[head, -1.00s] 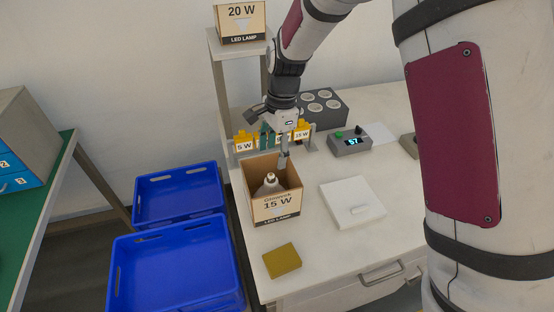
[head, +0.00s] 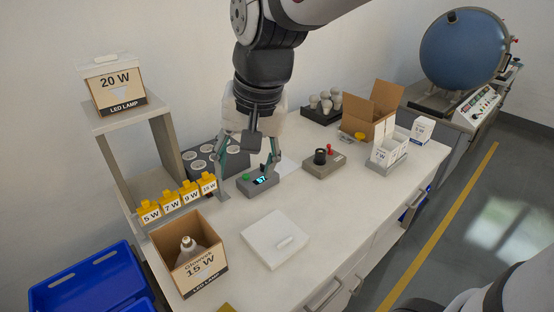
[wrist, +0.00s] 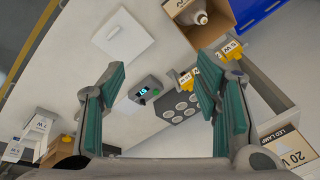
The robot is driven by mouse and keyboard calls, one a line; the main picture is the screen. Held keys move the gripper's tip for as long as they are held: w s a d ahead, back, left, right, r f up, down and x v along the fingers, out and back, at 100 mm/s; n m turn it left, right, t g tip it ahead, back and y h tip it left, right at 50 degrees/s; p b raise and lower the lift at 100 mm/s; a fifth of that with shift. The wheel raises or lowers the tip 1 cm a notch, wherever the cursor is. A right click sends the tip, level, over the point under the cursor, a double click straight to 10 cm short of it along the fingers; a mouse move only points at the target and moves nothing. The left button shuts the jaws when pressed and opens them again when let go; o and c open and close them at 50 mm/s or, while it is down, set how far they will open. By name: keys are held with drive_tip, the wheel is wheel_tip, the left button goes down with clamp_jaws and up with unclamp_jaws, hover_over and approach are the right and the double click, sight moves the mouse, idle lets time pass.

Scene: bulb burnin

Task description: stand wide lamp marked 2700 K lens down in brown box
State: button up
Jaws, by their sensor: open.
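A white wide lamp (head: 187,245) stands in an open brown box (head: 210,267) labelled 15 W, its narrow cap end up and its wide end down inside. Its 2700 K marking cannot be read, and its lower part is hidden by the box walls. The lamp (wrist: 200,17) and the box (wrist: 219,24) also show at the top of the wrist view. My gripper (head: 246,174) is open and empty above the table, to the right of the box and near the small meter. Its two green-padded fingers spread wide in the wrist view (wrist: 160,82).
A meter (head: 257,182) reading 57, a black socket block (head: 204,160) and several yellow-topped watt tags (head: 178,199) stand behind. A white flat panel (head: 274,239) lies right of the box. A second open carton (head: 372,108) stands farther right. Blue crates (head: 85,283) are left.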

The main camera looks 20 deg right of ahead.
drive_tip(key=s+d+r+n+t+h, duration=0.1)
drive_tip(key=s+d+n, duration=0.4)
drive_tip(key=s, duration=0.7)
drive_tip(key=shift+s+d+r+t, duration=0.2)
drive_tip(key=shift+d+r+t, duration=0.15)
drive_tip(key=shift+r+t, duration=0.3)
idle(0.4)
